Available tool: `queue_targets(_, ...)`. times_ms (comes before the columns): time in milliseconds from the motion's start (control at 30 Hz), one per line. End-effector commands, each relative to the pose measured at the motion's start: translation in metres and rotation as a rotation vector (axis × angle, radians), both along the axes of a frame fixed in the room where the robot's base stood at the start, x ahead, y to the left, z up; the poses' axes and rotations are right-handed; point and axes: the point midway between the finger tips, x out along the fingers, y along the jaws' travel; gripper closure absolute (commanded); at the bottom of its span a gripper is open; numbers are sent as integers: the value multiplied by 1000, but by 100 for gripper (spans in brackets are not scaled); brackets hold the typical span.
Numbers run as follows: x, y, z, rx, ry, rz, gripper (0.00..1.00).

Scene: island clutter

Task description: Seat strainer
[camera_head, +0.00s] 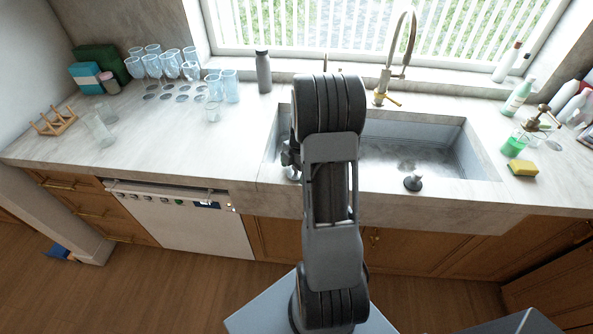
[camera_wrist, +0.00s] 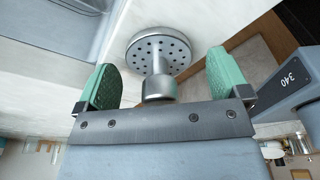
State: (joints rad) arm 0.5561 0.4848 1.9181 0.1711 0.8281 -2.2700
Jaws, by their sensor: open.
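The strainer (camera_wrist: 158,52) shows in the wrist view as a metal disc with several holes, a short stem and a round knob. The knob end points toward my gripper. My gripper (camera_wrist: 162,80) is open, its two green pads on either side of the strainer's stem with a gap on each side. In the head view my arm hides most of the gripper, and only a small metal part shows at the arm's left by the sink's front left corner.
A dark knobbed piece (camera_head: 413,183) stands by the sink's front rim. A faucet (camera_head: 384,80) rises behind the sink. A yellow sponge (camera_head: 522,167) and bottles are at the right. Several glasses (camera_head: 152,66) and a grey bottle (camera_head: 263,71) stand left. The left front counter is mostly clear.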

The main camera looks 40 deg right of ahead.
Motion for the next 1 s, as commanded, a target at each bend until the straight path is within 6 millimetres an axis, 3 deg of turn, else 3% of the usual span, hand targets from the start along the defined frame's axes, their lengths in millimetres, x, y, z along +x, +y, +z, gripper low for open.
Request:
queue_targets(133, 0, 0, 0, 0, 0, 0, 7)
queue_targets(667, 0, 0, 0, 0, 0, 0, 58)
queue_targets(1000, 0, 0, 3, -1, -1, 0, 59)
